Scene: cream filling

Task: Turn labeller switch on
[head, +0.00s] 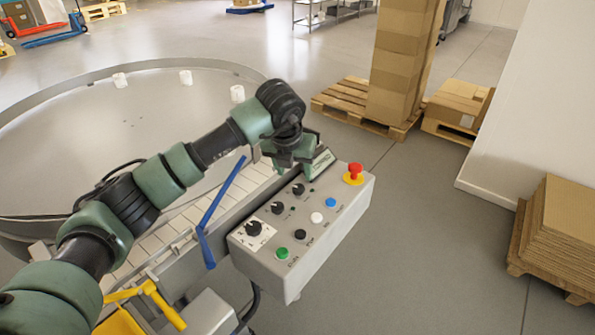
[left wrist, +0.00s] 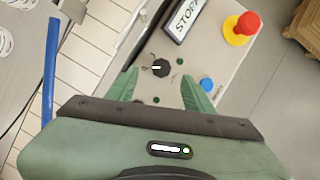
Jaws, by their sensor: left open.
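A grey control box (head: 260,262) carries several black rotary knobs, coloured buttons and a red emergency stop (head: 354,172) on a yellow base. The labels are too small to read, so I cannot tell which is the labeller switch. My left gripper (head: 296,168) is open and empty above the far end of the box, by the far black knob (head: 298,188). In the left wrist view the gripper's fingers (left wrist: 160,88) point at a black knob (left wrist: 160,68) with a white mark, lying just beyond and between the fingertips. Contact is not visible. My right gripper is not in view.
A sign reading STOPP (left wrist: 187,17) stands at the box's far edge. A blue bar (head: 219,208) and a slatted conveyor (head: 180,222) lie left of the box, with a large round table (head: 80,150) behind. Cartons on pallets (head: 345,98) stand farther back. Floor right of the box is clear.

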